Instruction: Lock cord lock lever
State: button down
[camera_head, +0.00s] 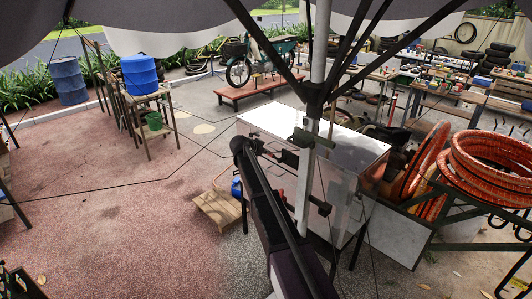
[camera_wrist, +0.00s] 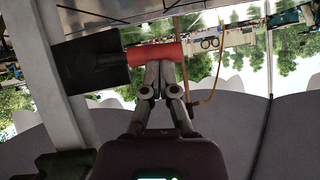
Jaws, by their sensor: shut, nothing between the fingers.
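In the wrist view a red cylindrical piece (camera_wrist: 140,54) sticks out sideways from a black block (camera_wrist: 92,64) beside a grey post (camera_wrist: 42,75); it looks like the cord lock lever. My gripper (camera_wrist: 166,64) has its fingers together, with the tips right at the red piece and overlapping it in the picture. I cannot tell whether they touch it. In the head view my arm reaches up to the grey pole (camera_head: 308,185), and the small red piece cannot be made out there. A dark fitting (camera_head: 319,207) sits lower on the pole.
The pole and dark struts of a canopy (camera_head: 180,25) stand close to my arm. A white-topped cart (camera_head: 350,150) is behind the pole, with coiled orange hose (camera_head: 490,165) at right. A thin yellow cord (camera_wrist: 214,78) hangs right of my fingers. Open paving lies at left.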

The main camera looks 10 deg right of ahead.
jog(key=shift+r, duration=0.15)
jog(key=w+d+r+p+v, duration=0.1)
jog(key=r+p+v, duration=0.1)
jog(key=p+v, duration=0.7)
jog(key=shift+v, duration=1.95)
jog(key=shift+s+r, duration=0.15)
